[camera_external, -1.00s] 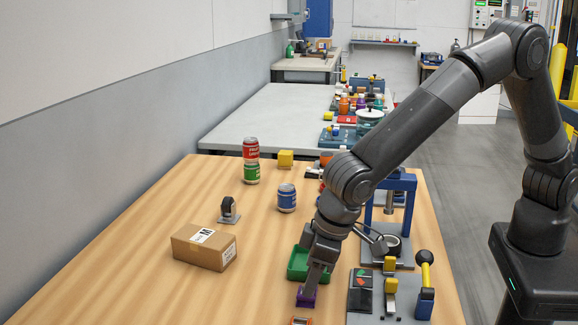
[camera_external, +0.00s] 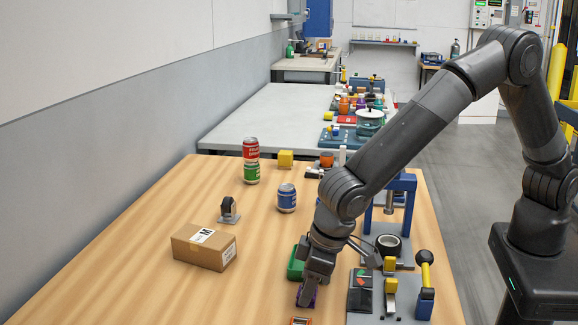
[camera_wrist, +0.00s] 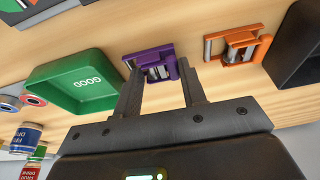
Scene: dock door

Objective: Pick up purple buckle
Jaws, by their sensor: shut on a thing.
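The purple buckle (camera_wrist: 152,62) is on the wooden table, between my gripper's fingertips in the wrist view. It has a purple frame with metal bars inside. My gripper (camera_wrist: 162,78) is shut on it. In the external view my gripper (camera_external: 307,290) is low at the table's front, and only slivers of purple show around the fingers. I cannot tell whether the buckle is clear of the table.
A green tray marked GOOD (camera_wrist: 84,84) is left of the buckle, and an orange buckle (camera_wrist: 238,46) is to its right. A dark bin (camera_wrist: 302,48) is farther right. A cardboard box (camera_external: 204,247) and a fixture plate (camera_external: 372,307) flank my gripper.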

